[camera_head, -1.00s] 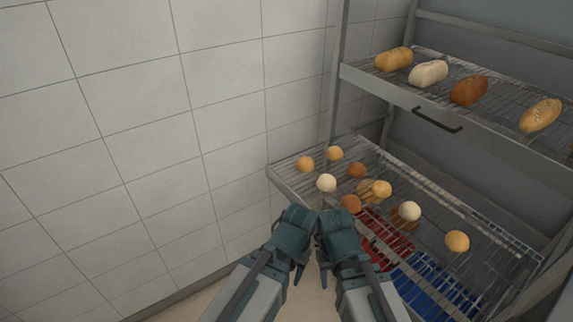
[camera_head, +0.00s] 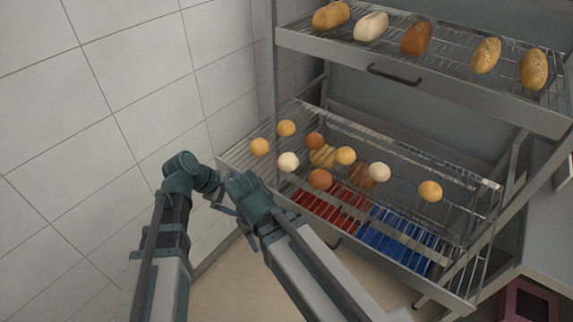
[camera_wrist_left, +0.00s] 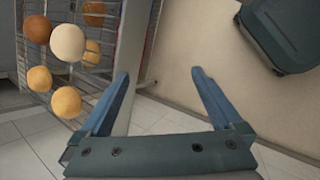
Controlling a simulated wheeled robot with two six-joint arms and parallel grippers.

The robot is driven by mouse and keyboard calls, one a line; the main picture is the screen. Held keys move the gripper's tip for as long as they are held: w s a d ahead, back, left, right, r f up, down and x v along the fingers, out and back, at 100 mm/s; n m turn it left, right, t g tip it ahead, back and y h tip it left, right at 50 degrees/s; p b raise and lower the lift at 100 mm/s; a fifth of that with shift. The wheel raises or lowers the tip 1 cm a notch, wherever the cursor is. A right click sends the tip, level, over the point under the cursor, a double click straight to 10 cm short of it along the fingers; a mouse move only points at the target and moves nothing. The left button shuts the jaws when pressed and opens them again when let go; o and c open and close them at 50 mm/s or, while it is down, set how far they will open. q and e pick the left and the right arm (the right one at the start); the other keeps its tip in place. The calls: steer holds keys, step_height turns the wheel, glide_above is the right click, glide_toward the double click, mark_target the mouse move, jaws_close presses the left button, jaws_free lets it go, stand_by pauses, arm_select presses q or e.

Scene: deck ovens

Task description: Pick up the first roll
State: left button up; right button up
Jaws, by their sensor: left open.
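Several round rolls lie on the lower wire rack (camera_head: 452,170). They include tan rolls at the left end (camera_head: 260,146) (camera_head: 286,128), a pale roll (camera_head: 288,161) and a brown roll (camera_head: 320,179) near the front edge. Tan, brown and pale rolls also show at the left of the left wrist view (camera_wrist_left: 68,42). My left gripper (camera_wrist_left: 160,72) is open with nothing between its fingers.
An upper rack (camera_head: 450,80) with a black handle (camera_head: 395,74) holds several longer loaves. Red (camera_head: 325,207) and blue (camera_head: 400,235) crates show beneath the lower rack. A tiled wall (camera_head: 90,110) stands at the left. Floor is clear in front.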

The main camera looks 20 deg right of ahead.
arm_select(q)
steer(key=w+d+r+n+t+h, duration=0.2)
steer(key=w+d+r+n+h, duration=0.25)
steer(key=w+r+n, duration=0.4)
steer(key=n+b, duration=0.2)
steer(key=b, duration=0.3)
glide_toward(283, 160)
steer(key=shift+h, duration=0.35)
steer(key=d+f, duration=0.1)
steer(key=w+d+f, duration=0.1)
steer(key=d+f, duration=0.1)
steer(key=shift+w+f, duration=0.15)
steer(key=shift+w, duration=0.05)
steer(key=shift+w+d+f, duration=0.1)
steer(key=shift+d+f, duration=0.05)
steer(key=shift+d, duration=0.4)
steer(key=b+x, duration=0.2)
steer(key=x, duration=0.3)
steer(key=shift+d, duration=0.2)
steer(key=c, duration=1.2)
